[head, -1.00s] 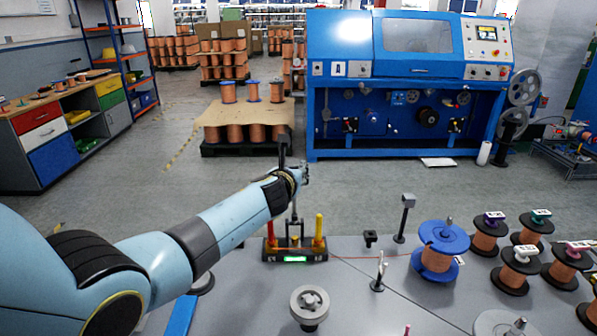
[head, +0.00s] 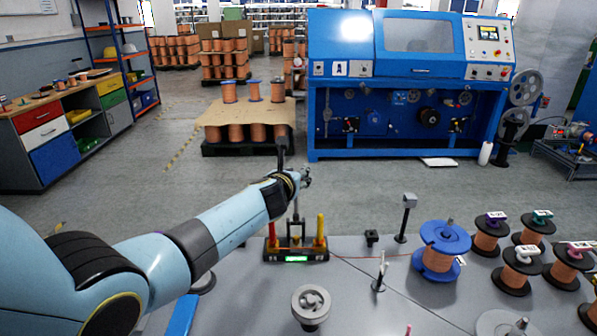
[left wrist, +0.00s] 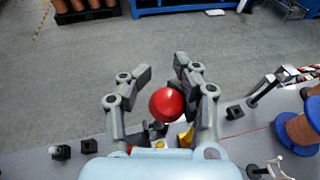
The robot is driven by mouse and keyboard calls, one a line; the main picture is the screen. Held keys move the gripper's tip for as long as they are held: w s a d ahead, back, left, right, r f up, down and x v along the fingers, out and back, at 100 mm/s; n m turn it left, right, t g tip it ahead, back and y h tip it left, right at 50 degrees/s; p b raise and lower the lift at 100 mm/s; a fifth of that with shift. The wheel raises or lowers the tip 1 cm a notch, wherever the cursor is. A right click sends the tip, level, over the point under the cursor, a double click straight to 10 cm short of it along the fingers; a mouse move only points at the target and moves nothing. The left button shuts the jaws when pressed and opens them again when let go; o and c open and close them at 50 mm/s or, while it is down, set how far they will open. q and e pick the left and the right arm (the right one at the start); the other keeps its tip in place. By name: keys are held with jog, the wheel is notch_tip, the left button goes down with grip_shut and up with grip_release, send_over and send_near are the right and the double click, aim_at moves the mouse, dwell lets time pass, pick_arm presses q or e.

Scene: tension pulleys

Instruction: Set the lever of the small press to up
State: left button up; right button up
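The small press (head: 296,256) stands on the grey table, with a dark base, a lit green display, a red post on its left and a yellow post on its right. A grey rod rises from it towards my left gripper (head: 303,178). In the left wrist view, a red ball knob (left wrist: 166,105) shows between the fingers of the left gripper (left wrist: 163,78). The fingers are spread, with a clear gap to the knob on the left; contact on the right cannot be told. The gripper hides the rod's top in the head view. My right gripper is not in view.
A blue spool (head: 440,250) of copper wire stands right of the press, with a thin red wire running between them. A short grey-topped post (head: 405,215) and a small black block (head: 371,237) stand between. Several smaller spools crowd the table's right side.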

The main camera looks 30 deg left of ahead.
pick_arm(q)
jog(key=o, duration=0.6)
jog(key=shift+s+a+f, duration=0.15)
jog(key=shift+a, duration=0.2)
jog(key=shift+o, duration=0.2)
jog(key=shift+d, duration=0.15)
jog(key=shift+d, duration=0.1)
jog(key=v, duration=1.1)
jog(key=shift+s+r, duration=0.25)
jog(key=shift+s, duration=0.15)
